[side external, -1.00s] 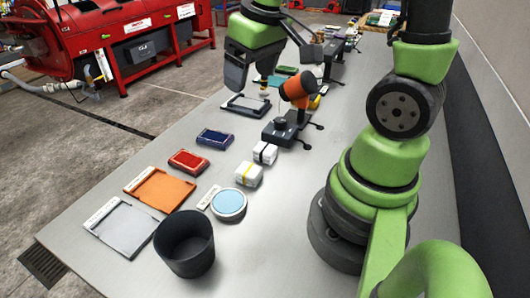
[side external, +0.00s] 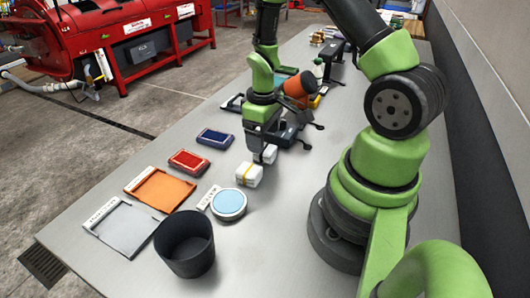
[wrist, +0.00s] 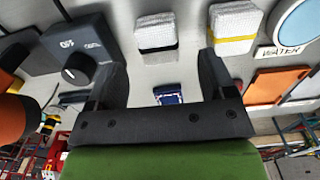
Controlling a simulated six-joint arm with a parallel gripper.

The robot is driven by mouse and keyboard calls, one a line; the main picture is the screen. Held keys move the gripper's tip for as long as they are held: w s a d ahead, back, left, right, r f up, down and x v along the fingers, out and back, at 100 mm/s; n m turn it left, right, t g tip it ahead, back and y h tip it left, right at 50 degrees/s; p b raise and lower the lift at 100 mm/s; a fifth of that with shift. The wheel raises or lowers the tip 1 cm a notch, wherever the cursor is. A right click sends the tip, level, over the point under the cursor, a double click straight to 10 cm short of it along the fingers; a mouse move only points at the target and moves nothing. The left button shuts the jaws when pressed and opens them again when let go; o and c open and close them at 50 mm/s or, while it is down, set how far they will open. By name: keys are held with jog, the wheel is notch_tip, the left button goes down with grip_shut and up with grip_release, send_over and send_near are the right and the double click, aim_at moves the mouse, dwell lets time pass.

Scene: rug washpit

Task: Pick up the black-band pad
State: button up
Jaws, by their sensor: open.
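The black-band pad (wrist: 157,28) is a white textured block with a thin black band. In the wrist view it lies ahead of my gripper (wrist: 160,65), lined up with the gap between the two spread fingers. In the side external view my gripper (side external: 265,154) points down at the pad's place and mostly hides it. The fingers are open; I cannot tell whether they touch the pad or how high they are above the table.
The yellow-band pad (side external: 249,174) stands close beside my gripper; it also shows in the wrist view (wrist: 235,20). A grey device with a knob (wrist: 75,68) is on the other side. A round blue-topped dish (side external: 229,203) and a dark bin (side external: 184,245) stand nearer the camera.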

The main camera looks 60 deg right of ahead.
jog(key=shift+s+f, duration=0.15)
jog(key=shift+f, duration=2.2)
jog(key=c, duration=1)
jog(key=shift+r, duration=0.1)
